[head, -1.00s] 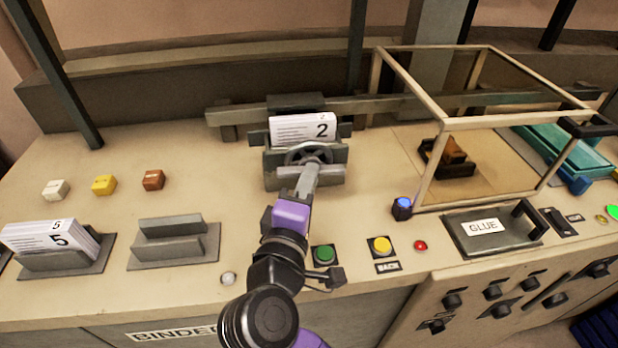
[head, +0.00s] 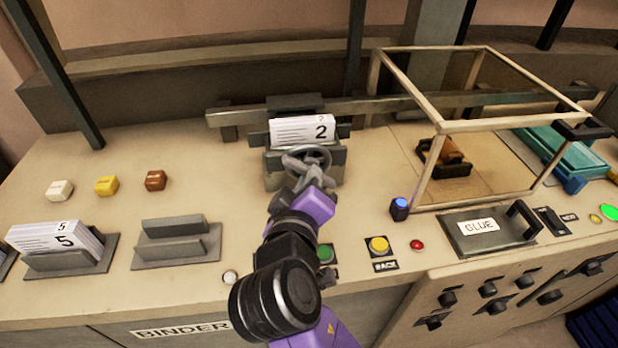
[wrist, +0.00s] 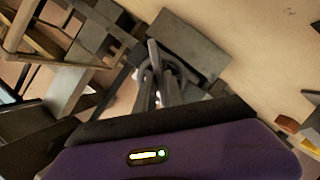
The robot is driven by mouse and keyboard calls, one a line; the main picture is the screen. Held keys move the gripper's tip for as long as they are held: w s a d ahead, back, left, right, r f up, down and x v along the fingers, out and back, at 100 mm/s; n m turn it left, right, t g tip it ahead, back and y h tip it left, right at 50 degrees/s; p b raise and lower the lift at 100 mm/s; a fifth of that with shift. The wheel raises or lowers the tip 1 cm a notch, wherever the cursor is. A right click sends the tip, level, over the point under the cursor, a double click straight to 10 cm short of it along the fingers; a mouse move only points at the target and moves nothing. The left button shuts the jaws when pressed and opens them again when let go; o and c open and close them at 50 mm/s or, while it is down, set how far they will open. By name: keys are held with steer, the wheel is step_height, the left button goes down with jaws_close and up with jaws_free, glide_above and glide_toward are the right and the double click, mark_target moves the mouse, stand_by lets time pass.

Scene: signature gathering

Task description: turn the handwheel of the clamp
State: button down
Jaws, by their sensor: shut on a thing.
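The clamp (head: 277,184) is a grey block on the bench in the head view, with its round handwheel (head: 292,155) on the near face. A white stack of pages marked 2 (head: 300,131) stands in the clamp. My gripper (head: 308,172) reaches the wheel from the near side and is shut on its lower rim. In the wrist view my gripper's fingers (wrist: 163,88) close on the wheel, with the grey clamp body (wrist: 190,45) behind. The fingers and my purple wrist hide the lower part of the wheel.
A framed glass box (head: 437,124) stands to the right. The yellow button (head: 379,245), red button (head: 417,244) and partly hidden green button (head: 324,252) sit near the front edge. An empty grey holder (head: 176,250) and stack 5 (head: 60,240) stand left.

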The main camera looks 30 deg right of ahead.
steer(key=shift+f, duration=0.1)
stand_by(0.3)
steer(key=c, duration=1.4)
jaws_free()
steer(key=shift+c, duration=0.2)
steer(key=b+v, duration=0.1)
steer(key=v, duration=0.7)
